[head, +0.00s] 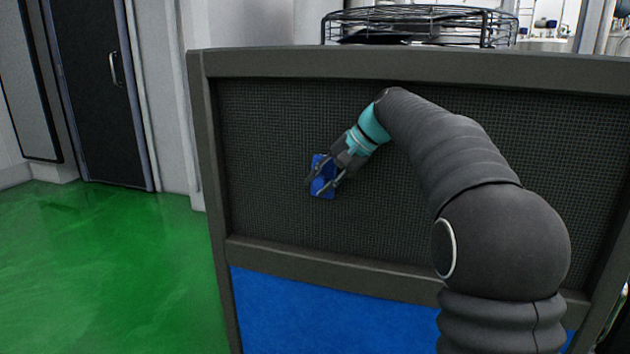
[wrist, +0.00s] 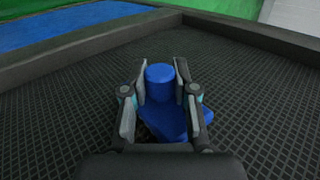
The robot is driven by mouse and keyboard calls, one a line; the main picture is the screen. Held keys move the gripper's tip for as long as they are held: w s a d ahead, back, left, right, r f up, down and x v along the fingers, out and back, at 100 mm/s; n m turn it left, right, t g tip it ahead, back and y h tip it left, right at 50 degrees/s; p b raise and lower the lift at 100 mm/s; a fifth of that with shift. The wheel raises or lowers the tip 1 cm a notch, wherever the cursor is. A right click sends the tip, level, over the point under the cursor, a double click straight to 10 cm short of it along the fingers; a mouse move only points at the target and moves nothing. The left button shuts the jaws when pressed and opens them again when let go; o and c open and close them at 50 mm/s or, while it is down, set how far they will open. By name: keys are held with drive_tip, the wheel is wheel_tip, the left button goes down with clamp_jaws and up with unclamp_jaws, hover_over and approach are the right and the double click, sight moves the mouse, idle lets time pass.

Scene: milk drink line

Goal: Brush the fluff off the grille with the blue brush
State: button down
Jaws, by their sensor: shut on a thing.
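The grille (head: 265,130) is a dark mesh panel in a grey frame, upright in front of me. It also fills most of the wrist view (wrist: 60,115). My gripper (head: 322,180) is shut on the blue brush (head: 321,168) in front of the left half of the grille. In the wrist view the fingers of my gripper (wrist: 160,92) stand on both sides of the brush's round blue knob (wrist: 160,82), with its flat blue body below. The brush is at or very near the mesh; I cannot tell if it touches. I see no fluff on the visible mesh; my arm hides part of the right side.
The grille's raised frame (head: 212,180) borders the mesh on the left, top and bottom. A blue panel (head: 330,315) lies below it. A round wire-guarded fan (head: 420,22) stands behind the top edge. Green floor (head: 110,260) is clear at left, with a dark door (head: 95,90) beyond.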

drive_tip(key=shift+s+d, duration=0.3)
drive_tip(key=shift+d, duration=0.55)
drive_tip(key=shift+s+d, duration=0.25)
drive_tip(key=shift+d, duration=0.55)
drive_tip(key=shift+s+d, duration=0.3)
drive_tip(key=shift+d, duration=0.55)
drive_tip(key=d, duration=0.1)
drive_tip(key=s+d, duration=0.1)
drive_tip(key=d, duration=0.1)
drive_tip(key=shift+s+d, duration=0.25)
drive_tip(key=shift+s, duration=0.05)
drive_tip(key=shift+s, duration=0.15)
drive_tip(key=shift+s+a+b, duration=0.35)
drive_tip(key=shift+s+b, duration=0.15)
drive_tip(key=shift+s, duration=0.4)
drive_tip(key=shift+s+a+b, duration=0.35)
drive_tip(key=shift+s+b, duration=0.15)
drive_tip(key=shift+s, duration=0.4)
drive_tip(key=shift+s+a+b, duration=0.35)
drive_tip(key=shift+s+b, duration=0.15)
drive_tip(key=shift+s, duration=0.4)
drive_tip(key=shift+s, duration=0.1)
drive_tip(key=s, duration=0.1)
drive_tip(key=s+a+b, duration=0.1)
drive_tip(key=shift+s, duration=0.3)
